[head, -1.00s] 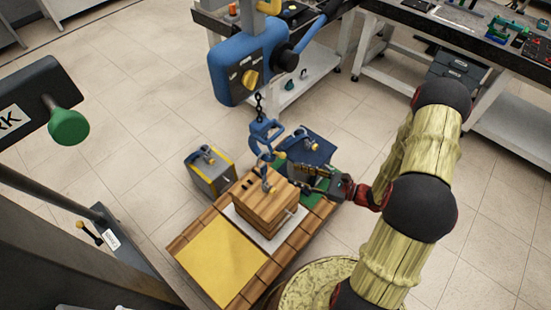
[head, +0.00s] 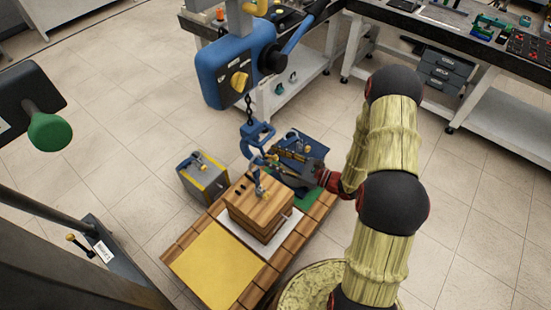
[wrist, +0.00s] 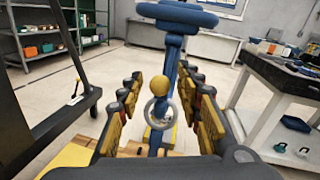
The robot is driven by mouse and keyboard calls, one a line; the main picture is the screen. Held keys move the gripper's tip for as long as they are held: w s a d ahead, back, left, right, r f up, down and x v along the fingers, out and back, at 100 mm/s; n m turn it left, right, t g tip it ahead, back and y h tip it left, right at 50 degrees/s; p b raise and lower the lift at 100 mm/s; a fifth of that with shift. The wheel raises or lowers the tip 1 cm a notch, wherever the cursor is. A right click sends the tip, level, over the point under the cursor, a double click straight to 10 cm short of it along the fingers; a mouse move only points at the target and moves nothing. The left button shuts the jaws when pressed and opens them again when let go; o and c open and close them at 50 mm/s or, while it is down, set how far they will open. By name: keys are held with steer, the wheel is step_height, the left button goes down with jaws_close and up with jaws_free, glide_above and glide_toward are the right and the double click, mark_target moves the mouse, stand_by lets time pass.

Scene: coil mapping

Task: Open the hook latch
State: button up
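The blue hook (head: 256,138) hangs on a short chain under the blue hoist, above a wooden crate (head: 258,212). In the wrist view the blue hook (wrist: 172,58) stands upright ahead, with a yellow ball knob (wrist: 159,86) on its near side. A metal ring (wrist: 158,112) shows just below the knob. My gripper (head: 272,157) is to the right of the hook's lower part in the head view. In the wrist view my gripper (wrist: 160,84) is open, with fingers on both sides of the knob and no visible contact. The latch's exact position is unclear.
The blue hoist (head: 238,70) hangs above. A grey box with yellow edges (head: 203,178) and a blue block (head: 305,150) stand near the crate. A yellow plate (head: 217,265) lies in front on the wooden platform. Workbenches (head: 480,85) stand at the back right.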

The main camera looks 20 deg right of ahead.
steer(key=c, duration=0.3)
jaws_close()
stand_by(0.6)
